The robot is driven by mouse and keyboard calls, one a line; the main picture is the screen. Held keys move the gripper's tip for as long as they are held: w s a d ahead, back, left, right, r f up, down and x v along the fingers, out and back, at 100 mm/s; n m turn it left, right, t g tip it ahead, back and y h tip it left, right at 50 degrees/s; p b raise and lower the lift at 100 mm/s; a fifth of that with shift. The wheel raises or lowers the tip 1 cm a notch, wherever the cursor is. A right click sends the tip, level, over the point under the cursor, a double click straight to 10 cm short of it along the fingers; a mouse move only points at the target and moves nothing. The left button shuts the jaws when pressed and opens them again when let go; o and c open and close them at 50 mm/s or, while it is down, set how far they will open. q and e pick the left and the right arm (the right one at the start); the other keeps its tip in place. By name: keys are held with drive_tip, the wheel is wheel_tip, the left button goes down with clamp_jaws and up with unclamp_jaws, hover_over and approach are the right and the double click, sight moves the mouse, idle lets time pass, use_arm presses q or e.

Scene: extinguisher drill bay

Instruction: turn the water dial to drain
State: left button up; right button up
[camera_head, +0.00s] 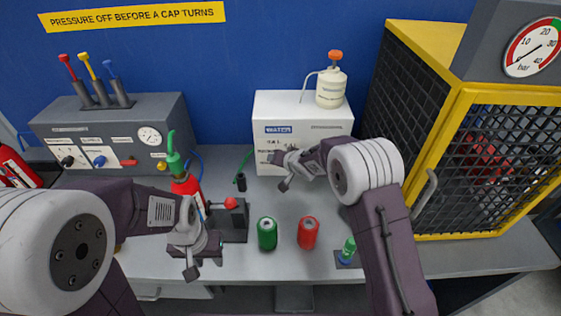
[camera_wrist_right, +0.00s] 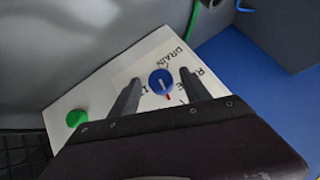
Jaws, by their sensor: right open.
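The white water unit (camera_head: 302,108) stands at the back of the bench, with a blue WATER label on its front. In the right wrist view its panel (camera_wrist_right: 112,85) carries a round blue dial (camera_wrist_right: 162,82) with a pale line across it and a small red mark beside it. The word DRAIN is printed near the dial's upper edge; I cannot tell which position the dial is set to. My right gripper (camera_head: 280,173) is open, its fingers (camera_wrist_right: 157,85) on either side of the dial; contact is unclear. My left gripper (camera_head: 190,262) hangs low over the bench, its jaw gap unclear.
A green knob (camera_wrist_right: 76,117) is on the same panel. A red extinguisher (camera_head: 188,188) stands beside my left arm. A green can (camera_head: 267,234) and a red can (camera_head: 308,232) stand on the front bench. A yellow mesh cage (camera_head: 455,120) stands right.

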drive_tip(key=v, duration=0.9)
drive_tip(key=shift+p, duration=0.35)
